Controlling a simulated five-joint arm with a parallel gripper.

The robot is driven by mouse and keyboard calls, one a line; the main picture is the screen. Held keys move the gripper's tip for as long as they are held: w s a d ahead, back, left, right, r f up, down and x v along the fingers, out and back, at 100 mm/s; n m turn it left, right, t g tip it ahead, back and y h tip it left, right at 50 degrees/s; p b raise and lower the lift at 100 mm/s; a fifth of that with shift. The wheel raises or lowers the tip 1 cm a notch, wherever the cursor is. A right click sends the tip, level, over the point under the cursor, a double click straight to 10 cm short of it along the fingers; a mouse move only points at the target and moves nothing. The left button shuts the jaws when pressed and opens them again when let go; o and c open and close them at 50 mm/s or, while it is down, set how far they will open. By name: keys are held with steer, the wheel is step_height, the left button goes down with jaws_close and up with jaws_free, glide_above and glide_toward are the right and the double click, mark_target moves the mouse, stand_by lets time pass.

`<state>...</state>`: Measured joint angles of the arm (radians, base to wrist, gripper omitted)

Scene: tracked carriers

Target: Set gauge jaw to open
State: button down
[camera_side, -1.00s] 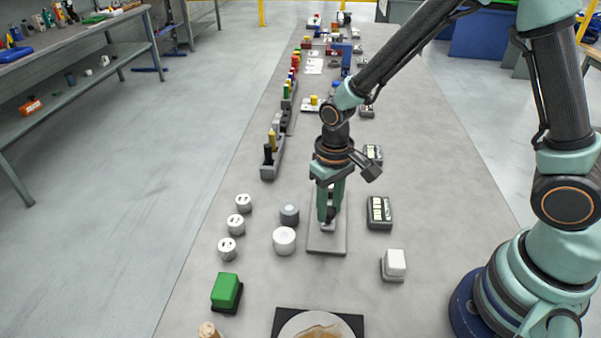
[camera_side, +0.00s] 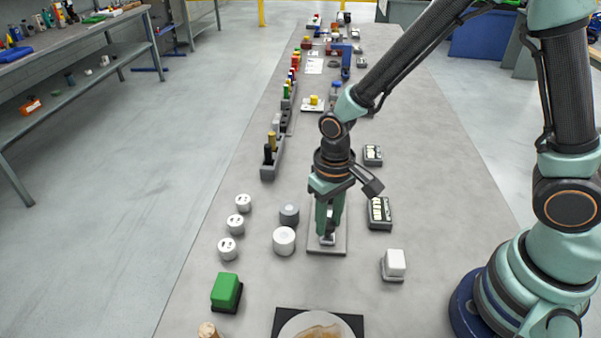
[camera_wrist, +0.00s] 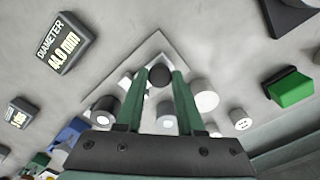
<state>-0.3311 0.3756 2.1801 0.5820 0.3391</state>
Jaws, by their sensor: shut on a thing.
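The gauge is a flat grey plate (camera_side: 313,249) with a small light grey jaw piece (camera_side: 327,240) near its front end. My gripper (camera_side: 328,230) points down over the plate. In the wrist view my gripper (camera_wrist: 159,78) has its fingers on either side of a dark round knob (camera_wrist: 160,76), shut on it. The fingers hide much of the jaw, so I cannot tell how wide its gap is. A display box (camera_wrist: 66,42) in the wrist view reads DIAMETER and about 44.0 mm. It stands right of the plate in the side view (camera_side: 380,213).
A grey cylinder (camera_side: 289,215) and a white cylinder (camera_side: 284,241) stand close left of the plate. Several white marked cylinders (camera_side: 236,224) stand further left. A white-topped block (camera_side: 394,264) and a green block (camera_side: 226,290) are nearer the camera. A rack (camera_side: 272,165) lies behind.

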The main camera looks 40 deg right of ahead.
mark_target(328, 226)
steer(key=c, duration=0.5)
jaws_free()
steer(key=shift+s+a, duration=0.15)
steer(key=shift+c, duration=0.2)
steer(key=shift+r, duration=0.1)
step_height(328, 226, up, 12)
steer(key=s+d+r+t, duration=0.3)
steer(key=d+r+t, duration=0.2)
steer(key=d+r, duration=0.3)
steer(key=d, duration=0.3)
steer(key=shift+s+d+r+t, duration=0.25)
steer(key=shift+s+r+t, duration=0.05)
steer(key=shift+s, duration=0.1)
